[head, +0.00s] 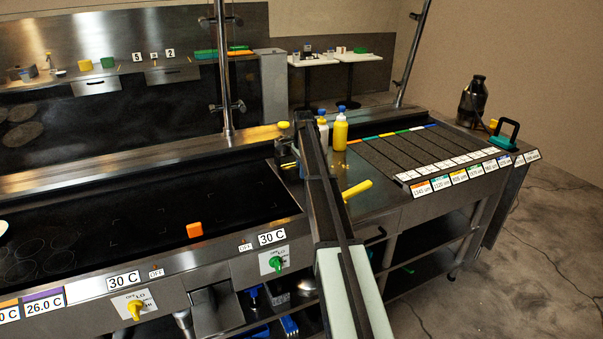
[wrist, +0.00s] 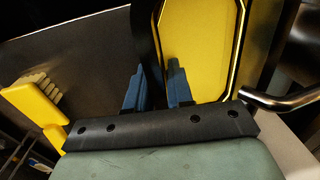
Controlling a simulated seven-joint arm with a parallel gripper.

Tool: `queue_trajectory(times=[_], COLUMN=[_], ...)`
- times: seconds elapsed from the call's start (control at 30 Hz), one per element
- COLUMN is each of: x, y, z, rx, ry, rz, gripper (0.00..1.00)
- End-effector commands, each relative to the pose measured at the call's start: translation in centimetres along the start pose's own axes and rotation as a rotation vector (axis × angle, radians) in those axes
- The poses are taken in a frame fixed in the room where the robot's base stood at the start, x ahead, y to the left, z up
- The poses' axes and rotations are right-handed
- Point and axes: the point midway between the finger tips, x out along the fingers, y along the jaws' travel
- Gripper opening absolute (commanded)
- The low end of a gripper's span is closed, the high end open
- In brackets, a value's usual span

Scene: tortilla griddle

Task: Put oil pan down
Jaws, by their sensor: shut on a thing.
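The oil pan (wrist: 205,45) shows at the top of the wrist view as a black-walled vessel with a bright yellow inside. My gripper (wrist: 157,85) has its two blue fingers shut on the black edge of the pan, one finger on each side of it. In the head view my gripper (head: 287,152) is low at the right end of the dark griddle, near the steel counter. My arm hides most of the pan there. I cannot tell whether the pan touches the surface.
A yellow-handled tool (head: 357,188) lies right of my arm and shows at left in the wrist view (wrist: 38,105). Yellow-filled bottles (head: 340,132) stand behind it. A curved metal bar (wrist: 280,100) is close right of the pan.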

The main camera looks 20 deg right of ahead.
Motion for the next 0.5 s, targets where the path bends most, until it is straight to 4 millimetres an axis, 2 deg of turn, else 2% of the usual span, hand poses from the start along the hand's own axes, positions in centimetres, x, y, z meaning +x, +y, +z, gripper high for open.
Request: queue_trajectory(times=[0.03, 0.13, 0.47, 0.5], x=[0.1, 1.1, 1.3, 1.4], y=[-1.0, -0.3, -0.3, -0.3], z=[-0.1, 0.0, 0.0, 0.0], rx=[-0.001, 0.0, 0.0, 0.0], ry=[0.0, 0.0, 0.0, 0.0], rz=[0.0, 0.0, -0.001, 0.0], gripper=[0.0, 0.0, 0.0, 0.22])
